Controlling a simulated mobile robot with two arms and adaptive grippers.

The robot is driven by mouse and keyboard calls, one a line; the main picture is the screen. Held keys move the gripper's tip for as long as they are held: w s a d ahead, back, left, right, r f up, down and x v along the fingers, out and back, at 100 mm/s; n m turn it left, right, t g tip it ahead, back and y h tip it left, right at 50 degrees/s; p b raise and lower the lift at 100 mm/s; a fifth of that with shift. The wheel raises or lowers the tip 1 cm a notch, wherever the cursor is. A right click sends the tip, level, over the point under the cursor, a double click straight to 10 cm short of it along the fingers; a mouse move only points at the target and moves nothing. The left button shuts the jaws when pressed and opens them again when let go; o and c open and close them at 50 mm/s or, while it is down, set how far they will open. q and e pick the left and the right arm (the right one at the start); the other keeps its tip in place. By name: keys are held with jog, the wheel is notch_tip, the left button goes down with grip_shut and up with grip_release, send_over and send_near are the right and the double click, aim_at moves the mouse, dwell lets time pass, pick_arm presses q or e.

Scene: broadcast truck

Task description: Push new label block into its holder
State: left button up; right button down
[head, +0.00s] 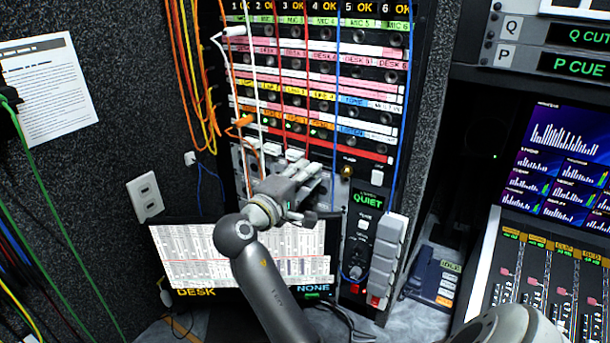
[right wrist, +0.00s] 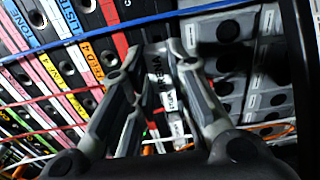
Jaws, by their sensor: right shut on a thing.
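My right gripper (head: 312,178) is at the lower part of the patch rack, just below its red strip. In the right wrist view its fingers (right wrist: 155,65) are closed around a narrow grey label block (right wrist: 156,68) with dark lettering that seems to read "ARENA". I cannot make out the block in the head view, where the gripper covers that spot. The holder cannot be told apart from the panel around it. Whether the block touches the panel or sits in a slot is not clear. My left gripper is not in view.
The patch rack (head: 312,82) carries rows of coloured labels, with orange, white, red and blue cables hanging across its front. A screen (head: 240,262) marked DESK stands below. A QUIET panel (head: 368,200) is to the right, and a mixing console (head: 545,265) further right.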

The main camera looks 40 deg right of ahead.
jog(key=shift+p, duration=0.45)
dwell(1.1)
jog(key=shift+x, duration=1.8)
jog(key=shift+d, duration=0.25)
jog(key=c, duration=1.3)
grip_release()
jog(key=shift+a, duration=0.25)
jog(key=v, duration=0.7)
